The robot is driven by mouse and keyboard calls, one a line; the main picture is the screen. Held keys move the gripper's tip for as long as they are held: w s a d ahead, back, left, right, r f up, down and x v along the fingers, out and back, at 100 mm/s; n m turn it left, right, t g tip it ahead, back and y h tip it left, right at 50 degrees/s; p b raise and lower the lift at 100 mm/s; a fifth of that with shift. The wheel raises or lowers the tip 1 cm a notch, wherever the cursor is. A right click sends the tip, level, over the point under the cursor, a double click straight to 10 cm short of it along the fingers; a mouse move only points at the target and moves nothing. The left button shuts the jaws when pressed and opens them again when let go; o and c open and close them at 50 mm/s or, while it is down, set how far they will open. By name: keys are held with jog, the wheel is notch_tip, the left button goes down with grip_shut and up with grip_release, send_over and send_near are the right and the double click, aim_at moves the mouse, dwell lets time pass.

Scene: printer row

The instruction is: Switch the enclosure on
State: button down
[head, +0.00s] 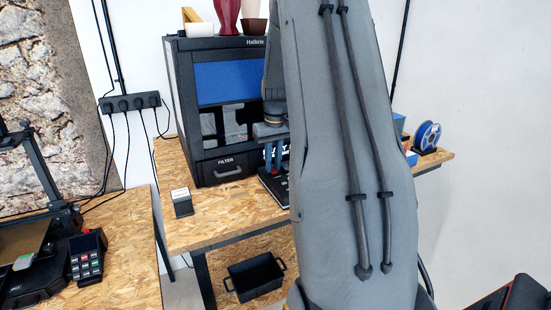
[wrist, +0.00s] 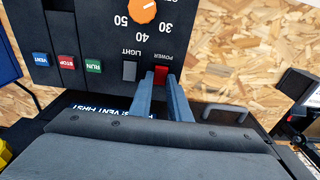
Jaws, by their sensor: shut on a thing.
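The enclosure (head: 190,110) is a black box marked Halbrix with a blue front panel, standing on the chipboard bench. In the wrist view its control panel (wrist: 110,40) appears upside down. The red POWER switch (wrist: 161,74) sits beside the grey LIGHT switch (wrist: 129,71). My gripper (wrist: 160,80) has its two blue-grey fingers on either side of the POWER switch, shut on it. Whether the switch is on or off I cannot tell. In the head view my gripper (head: 273,155) is at the enclosure's front right, and my arm hides the panel.
Blue VENT (wrist: 41,59), red STOP (wrist: 66,62) and green RUN (wrist: 93,66) buttons and an orange dial (wrist: 142,11) share the panel. A drawer handle (wrist: 226,112) is close to the fingers. A white card (head: 181,201) and a blue spool (head: 428,135) stand on the bench.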

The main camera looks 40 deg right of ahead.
jog(key=shift+w+g, duration=0.15)
jog(key=shift+g, duration=0.15)
jog(key=c, duration=1.7)
grip_release()
jog(key=shift+o, duration=0.2)
notch_tip(320, 180, up, 8)
jog(key=b, duration=0.3)
jog(key=shift+f, duration=0.1)
